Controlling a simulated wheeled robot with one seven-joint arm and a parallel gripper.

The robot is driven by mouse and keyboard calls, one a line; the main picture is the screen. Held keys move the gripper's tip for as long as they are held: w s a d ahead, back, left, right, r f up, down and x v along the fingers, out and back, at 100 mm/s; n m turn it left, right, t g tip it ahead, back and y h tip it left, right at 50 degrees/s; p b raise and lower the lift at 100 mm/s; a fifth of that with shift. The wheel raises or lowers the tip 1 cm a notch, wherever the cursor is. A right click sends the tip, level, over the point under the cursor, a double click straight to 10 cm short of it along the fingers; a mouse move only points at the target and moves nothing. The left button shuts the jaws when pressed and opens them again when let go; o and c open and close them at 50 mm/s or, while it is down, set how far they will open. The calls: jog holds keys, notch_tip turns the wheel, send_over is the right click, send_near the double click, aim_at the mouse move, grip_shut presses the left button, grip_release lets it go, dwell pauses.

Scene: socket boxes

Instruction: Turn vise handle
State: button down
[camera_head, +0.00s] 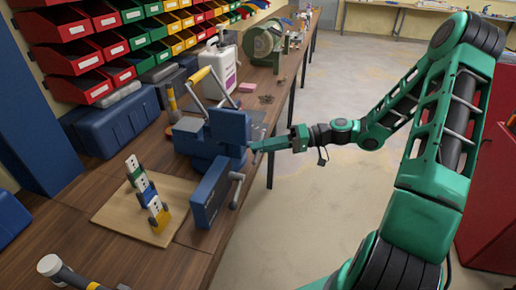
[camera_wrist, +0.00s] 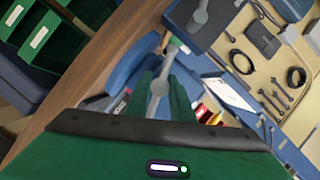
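The blue vise (camera_head: 228,128) stands at the right edge of the wooden workbench. My gripper (camera_head: 257,146) is at its right side and hides part of that side in the head view. In the wrist view, the grey vise handle (camera_wrist: 160,87) lies between the two green fingers of my gripper (camera_wrist: 162,82). The fingers are close together and appear shut on the handle. The lower end of the handle is hidden by the gripper body.
A white jug (camera_head: 219,68) and green machine (camera_head: 264,42) are farther back.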

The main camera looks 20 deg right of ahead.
jog(key=shift+d+f+m+y, duration=0.15)
jog(key=shift+m+y, duration=0.55)
jog(key=shift+m, duration=1.1)
jog(key=c, duration=1.6)
grip_release()
jog(key=shift+o, duration=0.2)
jog(key=f+v, duration=0.1)
jog(key=v, duration=0.9)
jog(key=shift+d+r, duration=0.4)
jog(key=shift+r, duration=0.1)
jog(key=shift+w, duration=0.15)
